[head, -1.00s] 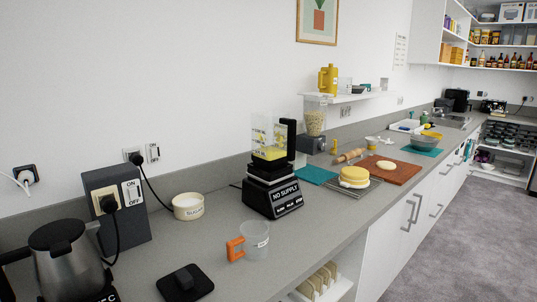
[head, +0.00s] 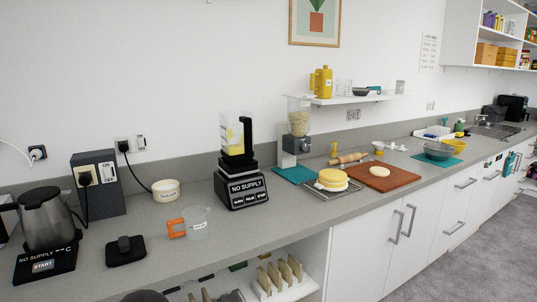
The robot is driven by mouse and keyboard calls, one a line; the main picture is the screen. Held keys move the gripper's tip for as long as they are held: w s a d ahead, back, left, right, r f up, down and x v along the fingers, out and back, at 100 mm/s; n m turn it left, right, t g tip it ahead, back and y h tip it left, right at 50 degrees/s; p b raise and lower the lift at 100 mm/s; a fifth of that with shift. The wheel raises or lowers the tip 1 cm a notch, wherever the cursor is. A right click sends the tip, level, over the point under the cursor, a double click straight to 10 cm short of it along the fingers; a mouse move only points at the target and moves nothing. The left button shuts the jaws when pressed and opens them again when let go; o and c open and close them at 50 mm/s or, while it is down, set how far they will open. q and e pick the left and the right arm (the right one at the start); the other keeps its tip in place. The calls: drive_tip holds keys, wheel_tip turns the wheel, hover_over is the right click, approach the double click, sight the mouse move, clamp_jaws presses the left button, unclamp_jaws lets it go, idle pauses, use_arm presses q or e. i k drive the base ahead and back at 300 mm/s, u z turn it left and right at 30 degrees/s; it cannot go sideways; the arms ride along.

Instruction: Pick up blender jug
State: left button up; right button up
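The blender jug (head: 232,142) is clear with yellow contents and a black handle on its right side. It sits upright on the black blender base (head: 243,188), whose display reads "NO SUPPLY", on the grey counter towards the back wall. Neither of my grippers can be made out in the head view. A dark rounded shape at the bottom edge is too cut off to identify.
On the grey counter (head: 290,215), a measuring cup with an orange handle (head: 195,223) stands in front left of the blender. A sugar bowl (head: 166,190), switch box (head: 97,184), kettle (head: 46,219) and black device (head: 126,250) are further left. A grain dispenser (head: 299,122) stands to the right.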

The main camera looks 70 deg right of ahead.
sight(237, 133)
drive_tip(key=z, duration=0.2)
drive_tip(key=k, duration=0.3)
drive_tip(key=z, duration=1.1)
drive_tip(key=i, duration=0.6)
drive_tip(key=u, duration=0.15)
drive_tip(key=k, duration=0.8)
drive_tip(key=z, duration=0.2)
drive_tip(key=i, duration=0.8)
drive_tip(key=u, duration=0.1)
